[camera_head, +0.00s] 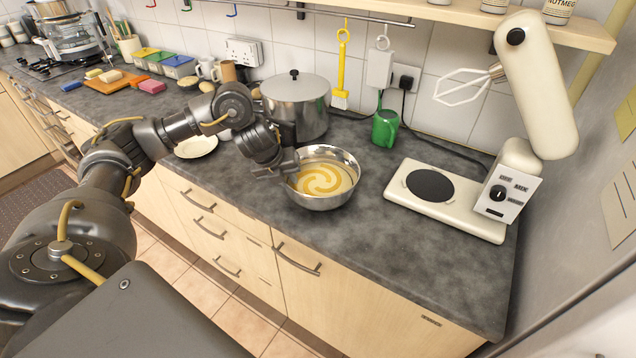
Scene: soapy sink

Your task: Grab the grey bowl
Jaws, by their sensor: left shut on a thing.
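The grey bowl (322,203) is a shiny metal mixing bowl in the head view, upright on or just over the dark grey counter. It holds a pale batter with a yellow-orange swirl. My left gripper (287,172) is at the bowl's left rim, shut on it. The fingertips are small and partly hidden against the rim. I cannot tell whether the bowl's base touches the counter. My right gripper is not in view.
A large lidded pot (297,105) stands right behind the bowl. A cream stand mixer (545,90) with its head raised stands at the right. The counter between bowl and mixer is clear.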

